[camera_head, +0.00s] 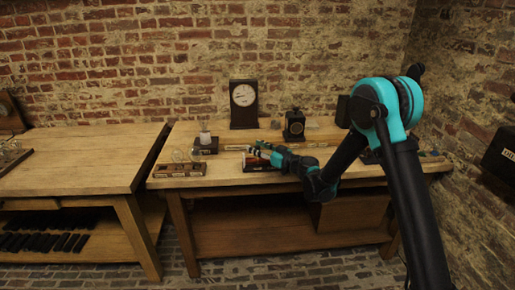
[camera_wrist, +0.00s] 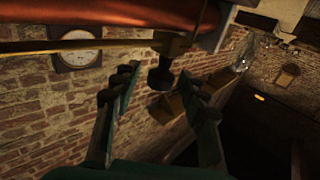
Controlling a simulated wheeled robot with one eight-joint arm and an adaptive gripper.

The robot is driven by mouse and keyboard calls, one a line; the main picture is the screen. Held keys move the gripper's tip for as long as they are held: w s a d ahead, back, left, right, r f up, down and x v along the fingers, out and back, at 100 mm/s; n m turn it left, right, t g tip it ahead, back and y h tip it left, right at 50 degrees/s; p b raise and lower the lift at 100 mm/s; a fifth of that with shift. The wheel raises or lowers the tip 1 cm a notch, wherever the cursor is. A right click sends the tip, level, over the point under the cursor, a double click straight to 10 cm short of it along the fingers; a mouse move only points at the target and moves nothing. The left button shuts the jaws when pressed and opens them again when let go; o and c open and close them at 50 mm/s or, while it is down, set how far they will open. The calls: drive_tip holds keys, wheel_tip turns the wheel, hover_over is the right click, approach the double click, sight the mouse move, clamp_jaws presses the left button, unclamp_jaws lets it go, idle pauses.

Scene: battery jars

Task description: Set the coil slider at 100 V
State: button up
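The coil (camera_wrist: 120,15), an orange-red cylinder, runs across the top of the wrist view, with a thin brass rod (camera_wrist: 60,45) along it. The slider (camera_wrist: 165,70), a brass block with a dark knob, sits on the rod. My gripper (camera_wrist: 158,82) is open, one dark finger on each side of the knob, with gaps showing on both sides. In the head view my gripper (camera_head: 262,149) is over the front of the right bench, beside the coil (camera_head: 256,163), which it partly hides. No voltage scale is readable.
On the right bench (camera_head: 225,178) are a dark clock (camera_head: 243,97), a black instrument (camera_head: 294,125), a glass jar on a dark base (camera_head: 205,140), and a wooden board with glass bulbs (camera_head: 180,169). The left bench top (camera_head: 80,150) is mostly clear. A brick wall stands behind.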

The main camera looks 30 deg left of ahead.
drive_tip(key=v, duration=1.2)
idle(0.4)
drive_tip(key=s+d+m+h, duration=0.2)
drive_tip(key=d+m+h, duration=0.15)
drive_tip(key=d, duration=0.75)
drive_tip(key=s+d+m+h, duration=0.2)
drive_tip(key=s+d+h, duration=0.15)
drive_tip(key=d, duration=0.75)
drive_tip(key=s+d+f+m+h, duration=0.2)
drive_tip(key=s+d, duration=0.3)
drive_tip(key=d, duration=0.4)
drive_tip(key=s+d+f+m+h, duration=0.3)
drive_tip(key=s+d+m+h, duration=0.1)
drive_tip(key=d, duration=0.5)
drive_tip(key=s+d+f+m+h, duration=0.2)
drive_tip(key=s+d+m+h, duration=0.2)
drive_tip(key=d, duration=0.6)
drive_tip(key=shift+s+f+h, duration=0.15)
drive_tip(key=shift+s+h, duration=0.15)
drive_tip(key=shift+s, duration=0.85)
